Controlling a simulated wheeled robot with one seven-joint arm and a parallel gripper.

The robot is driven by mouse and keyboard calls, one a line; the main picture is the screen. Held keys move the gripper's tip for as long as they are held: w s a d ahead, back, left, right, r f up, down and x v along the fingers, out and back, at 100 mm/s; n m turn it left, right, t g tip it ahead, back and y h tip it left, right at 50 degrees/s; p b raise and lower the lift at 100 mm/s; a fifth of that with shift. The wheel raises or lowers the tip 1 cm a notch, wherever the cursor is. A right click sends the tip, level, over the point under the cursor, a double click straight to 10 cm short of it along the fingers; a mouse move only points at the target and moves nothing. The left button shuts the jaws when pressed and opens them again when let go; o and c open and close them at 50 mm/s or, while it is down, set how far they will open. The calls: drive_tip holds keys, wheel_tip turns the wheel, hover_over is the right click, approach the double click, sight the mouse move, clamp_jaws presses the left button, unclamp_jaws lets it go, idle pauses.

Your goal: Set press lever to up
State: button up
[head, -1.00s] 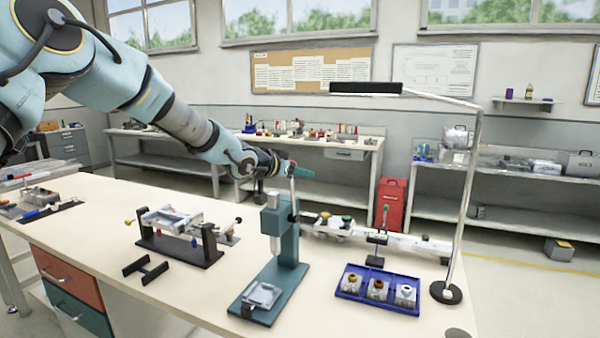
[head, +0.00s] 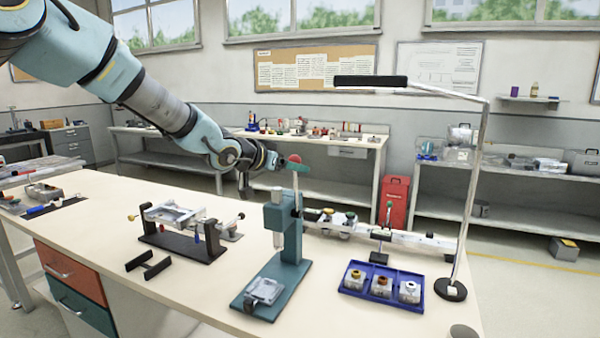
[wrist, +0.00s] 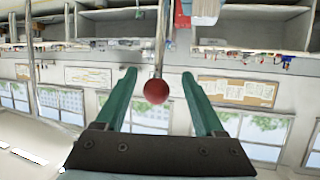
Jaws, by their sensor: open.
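The teal press (head: 291,225) stands on the bench with a clear-topped part on its base plate (head: 263,292). Its lever (head: 297,190) is a thin metal rod rising nearly upright from the press, tipped with a red ball knob (head: 295,158). My gripper (head: 300,167) is at the top of the lever, with its green fingers pointing right. In the wrist view, my gripper (wrist: 160,80) is open, and the red knob (wrist: 156,91) shows between the two fingers with a visible gap on each side. Whether the knob lies fully between the fingertips in depth is unclear.
A blue tray (head: 346,291) with several small parts sits right of the press. A lamp (head: 470,190) arches over the bench's right end. A black fixture (head: 200,246) and a black H-shaped piece (head: 149,267) stand to the left. A rail (head: 410,239) lies behind the tray.

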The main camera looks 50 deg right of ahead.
drive_tip(key=v, duration=0.5)
drive_tip(key=shift+a, duration=0.3)
